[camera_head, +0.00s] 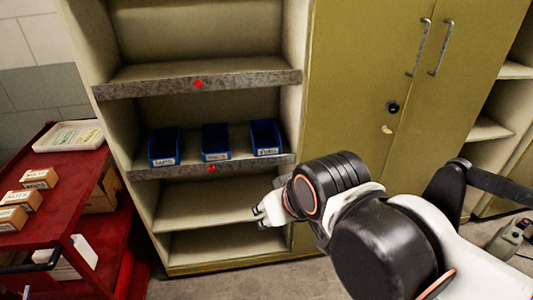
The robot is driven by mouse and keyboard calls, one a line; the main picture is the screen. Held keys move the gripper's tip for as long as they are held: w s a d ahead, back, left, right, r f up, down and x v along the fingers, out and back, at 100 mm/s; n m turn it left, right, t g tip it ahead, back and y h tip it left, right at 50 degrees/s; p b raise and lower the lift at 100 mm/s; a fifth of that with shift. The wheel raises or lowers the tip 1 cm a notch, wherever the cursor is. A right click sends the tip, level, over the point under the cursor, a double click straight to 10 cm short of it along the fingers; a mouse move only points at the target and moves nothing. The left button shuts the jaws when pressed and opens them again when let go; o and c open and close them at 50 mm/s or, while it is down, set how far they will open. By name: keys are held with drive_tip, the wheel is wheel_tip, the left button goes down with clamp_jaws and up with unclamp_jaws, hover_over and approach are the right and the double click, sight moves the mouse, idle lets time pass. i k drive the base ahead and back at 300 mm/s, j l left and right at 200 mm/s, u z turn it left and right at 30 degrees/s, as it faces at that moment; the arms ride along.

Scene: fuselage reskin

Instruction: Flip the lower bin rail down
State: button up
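The lower bin rail (235,164) is a grey, worn metal strip along the front edge of the middle shelf. It has a red dot near its middle and stands upright in front of the blue bins. A similar upper rail (140,88), also with a red dot, runs along the shelf above. My arm hides part of the gripper.
Blue bins (215,142) sit on the shelf behind the lower rail. A red cart (90,205) with small boxes (40,178) and a tray (68,136) stands at left. A closed olive cabinet (350,70) is at right. The shelf below the rail (200,203) is empty.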

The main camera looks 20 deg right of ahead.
sight(168, 172)
drive_tip(key=i+j, duration=0.85)
drive_tip(key=i, duration=0.2)
